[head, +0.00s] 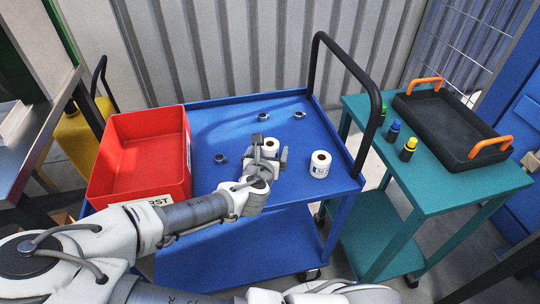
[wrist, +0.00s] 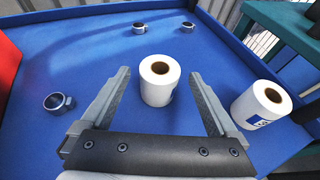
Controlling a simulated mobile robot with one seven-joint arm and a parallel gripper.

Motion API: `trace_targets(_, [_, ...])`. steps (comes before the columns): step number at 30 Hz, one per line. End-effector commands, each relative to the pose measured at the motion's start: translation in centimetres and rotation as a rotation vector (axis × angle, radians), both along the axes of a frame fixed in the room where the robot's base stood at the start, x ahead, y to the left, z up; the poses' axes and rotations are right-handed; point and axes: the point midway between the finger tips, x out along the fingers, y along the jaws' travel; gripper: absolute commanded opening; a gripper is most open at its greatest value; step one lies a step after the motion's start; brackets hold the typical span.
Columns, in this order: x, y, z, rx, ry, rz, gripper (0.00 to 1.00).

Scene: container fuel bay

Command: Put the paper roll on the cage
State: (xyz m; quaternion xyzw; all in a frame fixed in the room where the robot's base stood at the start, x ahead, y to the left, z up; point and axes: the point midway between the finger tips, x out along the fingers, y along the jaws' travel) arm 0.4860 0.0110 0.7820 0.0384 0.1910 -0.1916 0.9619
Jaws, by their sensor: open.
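Two white paper rolls stand upright on the blue cart. One roll (head: 271,146) is at my gripper and shows between its fingers in the wrist view (wrist: 158,88). The other roll (head: 320,164), with a blue label, stands to the right, outside the fingers (wrist: 260,106). My gripper (head: 270,152) is open above the cart top, with a finger on each side of the nearer roll; I cannot tell whether they touch it. A wire mesh panel (head: 462,45), possibly the cage, stands at the back right; its top is out of view.
The blue cart (head: 205,115) also carries a red bin (head: 185,165) at left and several small dark-and-silver rings (wrist: 58,101). A black handle rises at its right end. A teal cart (head: 490,190) at right holds a black tray (head: 450,125) and small bottles (head: 408,149).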

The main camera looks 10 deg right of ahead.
Motion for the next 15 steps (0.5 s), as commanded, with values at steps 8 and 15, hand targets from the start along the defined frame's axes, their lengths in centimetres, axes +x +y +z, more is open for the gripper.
trace_targets(8, [1.4,-0.6,-0.9,0.001,0.001,-0.001,0.95])
trace_targets(15, [4.0,-1.7,-2.4,0.001,0.001,-0.002,0.95])
